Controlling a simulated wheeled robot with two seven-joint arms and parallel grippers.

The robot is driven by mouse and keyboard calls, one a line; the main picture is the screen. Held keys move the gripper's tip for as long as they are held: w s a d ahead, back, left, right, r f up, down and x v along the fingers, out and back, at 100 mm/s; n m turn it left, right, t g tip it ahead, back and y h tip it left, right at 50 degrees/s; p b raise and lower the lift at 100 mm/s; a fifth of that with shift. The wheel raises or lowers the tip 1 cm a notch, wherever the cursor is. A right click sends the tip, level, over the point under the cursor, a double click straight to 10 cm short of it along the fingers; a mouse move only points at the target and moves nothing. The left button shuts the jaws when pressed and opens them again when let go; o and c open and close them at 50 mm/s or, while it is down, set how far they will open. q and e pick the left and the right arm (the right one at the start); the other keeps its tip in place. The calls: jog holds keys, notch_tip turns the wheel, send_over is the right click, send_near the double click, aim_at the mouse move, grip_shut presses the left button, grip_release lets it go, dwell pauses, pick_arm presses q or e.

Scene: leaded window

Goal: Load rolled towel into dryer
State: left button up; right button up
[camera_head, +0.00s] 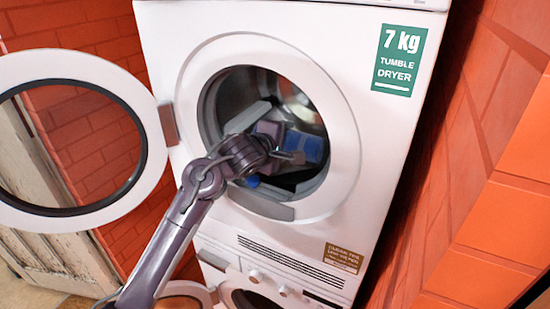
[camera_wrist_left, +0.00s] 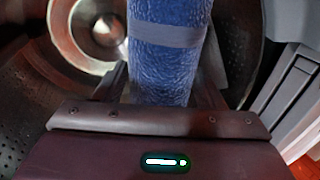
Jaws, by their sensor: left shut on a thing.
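The white tumble dryer (camera_head: 400,150) stands in the middle of the head view. Its round door (camera_head: 152,190) is swung open to the left. My left arm reaches through the opening, and my left gripper (camera_head: 290,145) is inside the drum, partly hidden by its own wrist. The gripper is shut on the blue rolled towel (camera_head: 312,148). In the left wrist view the towel (camera_wrist_left: 168,70) stands out lengthwise between the fingers, with a grey-blue band around it. The perforated metal drum (camera_wrist_left: 25,95) surrounds it. My right gripper is not in view.
A second white machine (camera_head: 225,262) sits below the dryer, with its round door partly showing. Orange brick walls (camera_head: 500,130) stand close on the right and behind. A pale worn wooden door (camera_head: 60,255) is at the left. The dryer's opening rim (camera_head: 262,206) surrounds my wrist.

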pick_arm(q)
jog(key=b+x, duration=0.4)
jog(key=x, duration=0.7)
jog(key=o, duration=1.1)
